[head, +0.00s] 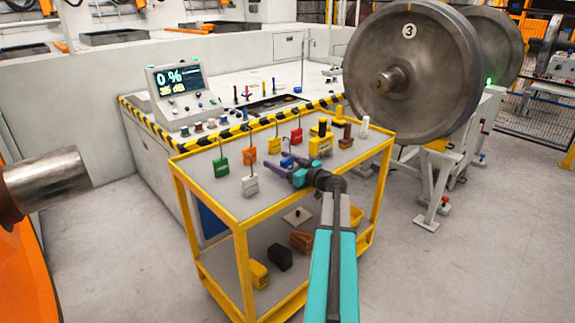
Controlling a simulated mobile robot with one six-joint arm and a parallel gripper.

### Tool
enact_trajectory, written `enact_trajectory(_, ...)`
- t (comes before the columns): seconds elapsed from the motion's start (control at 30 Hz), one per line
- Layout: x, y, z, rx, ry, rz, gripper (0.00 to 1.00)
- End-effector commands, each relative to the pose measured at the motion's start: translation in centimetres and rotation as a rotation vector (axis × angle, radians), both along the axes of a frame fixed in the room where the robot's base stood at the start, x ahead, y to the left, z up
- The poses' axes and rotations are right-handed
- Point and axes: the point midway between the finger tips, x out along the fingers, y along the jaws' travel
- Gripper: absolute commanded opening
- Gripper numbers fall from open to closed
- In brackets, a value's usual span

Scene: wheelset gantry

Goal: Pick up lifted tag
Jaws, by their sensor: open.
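Several small tags with tall dark hooks stand on the yellow-framed cart's top (215,190). My gripper (281,167) is open above the cart's middle, right of the white tag. A small blue and red item (288,160) shows by its fingers; I cannot tell whether they touch it.
Yellow blocks (320,145), a brown block (346,136) and a white cylinder (365,126) stand at the cart's right. A control console (178,95) is behind. A large wheel (410,70) stands at the back right. Floor at the lower right is clear.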

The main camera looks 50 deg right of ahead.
Motion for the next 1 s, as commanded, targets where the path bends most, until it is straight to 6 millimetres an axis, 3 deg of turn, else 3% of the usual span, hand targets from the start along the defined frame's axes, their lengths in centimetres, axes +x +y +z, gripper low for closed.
enact_trajectory(0.13,0.81,-0.04,-0.02,0.0,0.0,-0.001,0.67)
enact_trajectory(0.67,0.75,-0.05,-0.04,0.0,0.0,-0.002,0.67)
enact_trajectory(0.93,0.73,-0.07,-0.03,-0.001,0.0,-0.002,0.23)
enact_trajectory(1.0,0.72,-0.08,-0.02,-0.001,0.0,-0.002,0.22)
